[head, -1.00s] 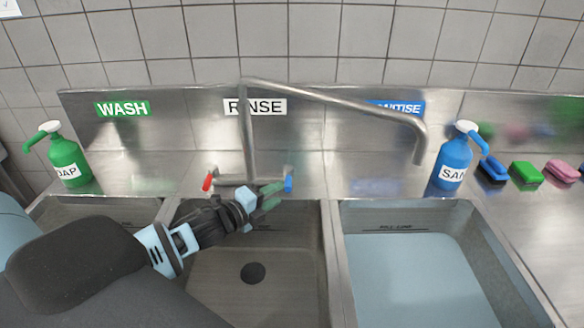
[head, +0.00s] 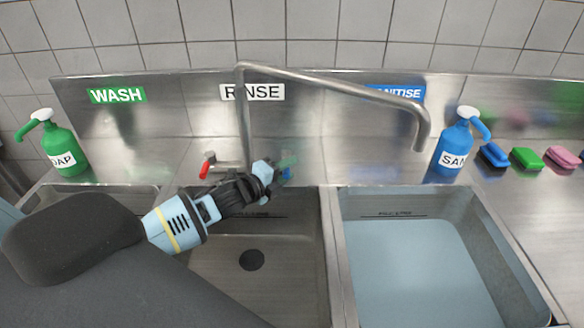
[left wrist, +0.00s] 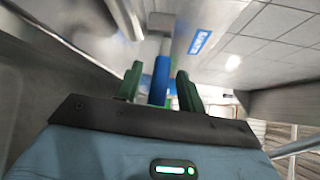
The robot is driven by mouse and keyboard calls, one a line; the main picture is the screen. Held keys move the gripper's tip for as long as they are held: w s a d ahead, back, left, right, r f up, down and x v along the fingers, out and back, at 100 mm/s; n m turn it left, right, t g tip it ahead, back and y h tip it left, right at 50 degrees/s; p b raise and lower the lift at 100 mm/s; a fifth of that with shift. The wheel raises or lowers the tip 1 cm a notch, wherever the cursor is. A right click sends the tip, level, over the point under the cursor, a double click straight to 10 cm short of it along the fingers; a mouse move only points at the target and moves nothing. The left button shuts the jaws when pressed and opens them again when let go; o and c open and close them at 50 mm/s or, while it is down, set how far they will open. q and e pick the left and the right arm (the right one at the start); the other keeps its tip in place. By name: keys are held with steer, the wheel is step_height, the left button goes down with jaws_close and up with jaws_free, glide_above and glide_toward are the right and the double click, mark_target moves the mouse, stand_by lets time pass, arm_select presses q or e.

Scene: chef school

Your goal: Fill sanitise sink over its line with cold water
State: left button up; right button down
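The sanitise sink (head: 486,232) is the right basin, holding pale blue water (head: 410,270) whose surface lies below the dark line mark (head: 401,215) on its back wall. The spout (head: 421,135) points down at the back of that basin, with no stream visible. My left gripper (head: 284,165) is at the blue cold tap handle (head: 287,174), partly hiding it. In the left wrist view its green fingers (left wrist: 158,88) are apart, with the blue handle (left wrist: 161,78) between them and gaps showing at the sides. My right gripper is out of view.
The red tap handle (head: 207,165) is left of my gripper. The rinse sink (head: 285,255) below is empty. A green soap bottle (head: 60,147) stands left; a blue sanitiser bottle (head: 452,148) and several sponges (head: 527,158) stand right.

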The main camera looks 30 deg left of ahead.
arm_select(q)
steer(key=shift+x, duration=1.15)
jaws_close()
